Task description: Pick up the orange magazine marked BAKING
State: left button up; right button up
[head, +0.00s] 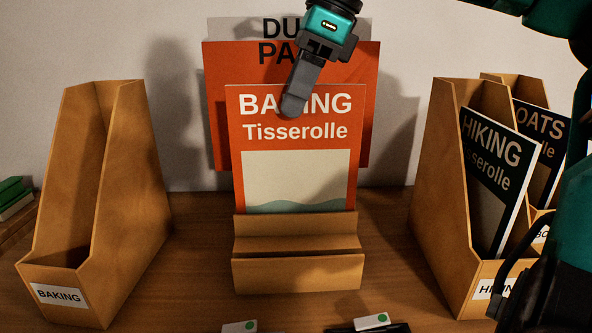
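The orange magazine marked BAKING (297,178) stands upright, front cover towards me, in a small wooden stand (297,272) in the middle of the table. Its lower edge is hidden by the stand's front. My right gripper (293,104) reaches down from above, its grey finger in front of the magazine's top part and covering some letters of BAKING. I see it edge-on, so I cannot tell whether it is open or shut, or whether it touches the cover. My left gripper is not in view.
An empty wooden file holder labelled BAKING (99,200) stands at left. At right, a wooden holder (438,180) contains a dark HIKING magazine (497,170), with a dark OATS magazine (541,150) behind. A larger orange panel (215,100) is behind the magazine. My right arm covers the right edge.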

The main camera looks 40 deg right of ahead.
jog(key=shift+f, duration=0.1)
grip_shut()
dwell(0.4)
dwell(1.1)
